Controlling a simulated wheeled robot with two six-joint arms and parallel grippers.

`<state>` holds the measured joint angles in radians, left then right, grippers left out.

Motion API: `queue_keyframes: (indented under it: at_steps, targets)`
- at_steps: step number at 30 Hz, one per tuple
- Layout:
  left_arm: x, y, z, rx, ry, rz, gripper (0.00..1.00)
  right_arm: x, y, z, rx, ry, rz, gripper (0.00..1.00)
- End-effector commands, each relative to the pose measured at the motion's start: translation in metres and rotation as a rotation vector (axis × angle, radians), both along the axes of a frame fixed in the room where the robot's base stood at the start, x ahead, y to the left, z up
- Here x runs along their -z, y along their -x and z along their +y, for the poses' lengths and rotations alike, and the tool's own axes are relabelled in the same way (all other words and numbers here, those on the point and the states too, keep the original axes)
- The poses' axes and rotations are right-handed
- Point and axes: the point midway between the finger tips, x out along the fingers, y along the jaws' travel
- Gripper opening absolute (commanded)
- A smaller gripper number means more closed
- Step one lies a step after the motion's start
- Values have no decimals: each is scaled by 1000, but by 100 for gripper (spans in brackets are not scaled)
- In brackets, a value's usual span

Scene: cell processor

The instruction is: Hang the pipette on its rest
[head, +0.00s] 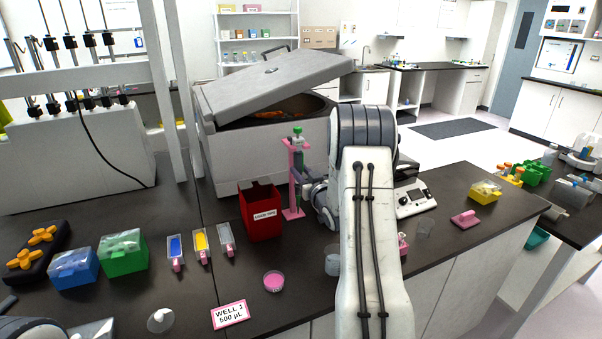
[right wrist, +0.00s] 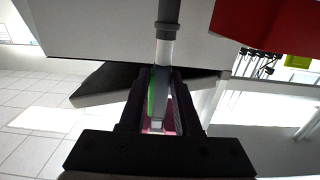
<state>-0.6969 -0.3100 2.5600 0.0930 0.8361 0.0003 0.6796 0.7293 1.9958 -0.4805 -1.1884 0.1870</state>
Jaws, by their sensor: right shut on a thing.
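The pipette (head: 299,147), grey with a green top, stands roughly upright at the pink rest (head: 292,185) in the head view. My right gripper (head: 303,178) reaches in beside it. In the right wrist view, the right gripper (right wrist: 160,105) is shut on the pipette (right wrist: 164,52), whose grey and clear body runs between the dark fingers. Pink shows behind the fingers. I cannot tell whether the pipette touches the rest's hook. Only a piece of my left arm shows at the lower left corner; its gripper is not seen.
A red waste box (head: 261,212) stands just left of the rest, and a large grey lidded machine (head: 250,150) stands behind. A pink dish (head: 273,281), a label card (head: 230,314) and several small racks lie on the dark bench in front and left.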

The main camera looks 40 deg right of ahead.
Motion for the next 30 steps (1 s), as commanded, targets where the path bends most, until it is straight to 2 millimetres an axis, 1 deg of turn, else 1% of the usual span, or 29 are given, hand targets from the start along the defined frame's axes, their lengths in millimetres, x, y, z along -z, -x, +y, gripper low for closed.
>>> queue_keyframes:
  at_steps: [1,8,9,11,12,20,23,26,30]
  targets:
    - [0,0,0,0,0,0,50,4,1,0,0,-4,9,15]
    - [0,0,0,0,0,0,50,5,1,1,0,-5,10,15]
    - [0,0,0,0,0,0,50,5,1,1,0,-6,11,40]
    - [0,0,0,0,0,0,50,5,1,1,0,-5,10,62]
    - [0,0,0,0,0,0,50,4,1,1,0,-4,9,67]
    - [0,0,0,1,0,0,50,3,1,0,0,-4,6,67]
    - [3,0,0,1,0,0,50,4,5,1,1,-2,6,67]
    - [8,0,0,1,0,0,50,4,17,3,3,-2,6,67]
    - [19,0,0,1,0,0,50,5,44,9,4,-2,6,67]
